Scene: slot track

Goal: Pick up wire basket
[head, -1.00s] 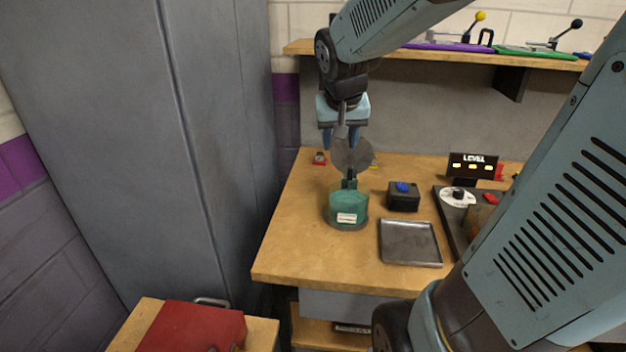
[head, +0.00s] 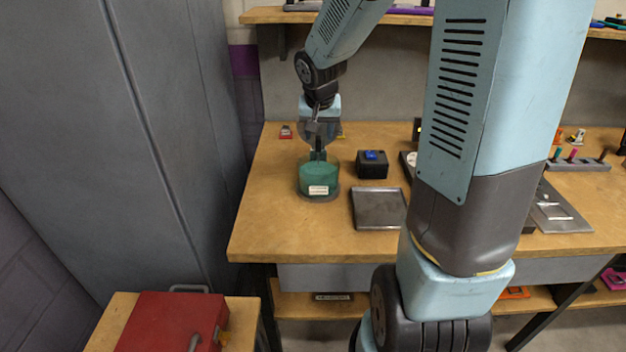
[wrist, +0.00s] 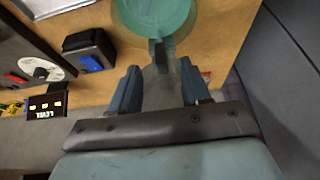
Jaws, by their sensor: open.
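I cannot make out a clear wire basket in either view. A teal, round-bodied thing (head: 318,180) with a white label stands on the wooden bench. A grey, see-through round disc (head: 331,133) stands above it on a dark post. My gripper (head: 318,125) is low over the bench, at the disc, and its fingertips are hard to see in the head view. In the wrist view my gripper (wrist: 160,88) has its blue fingers spread, with a grey upright piece between them; contact cannot be told. The teal thing (wrist: 155,14) is just ahead of them.
A black box with a blue top (head: 371,164) and a metal tray (head: 379,209) stand close to the right of the teal thing. A tall grey cabinet (head: 150,130) borders the bench's left. A red case (head: 172,322) lies at lower left. A shelf (head: 264,16) runs above.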

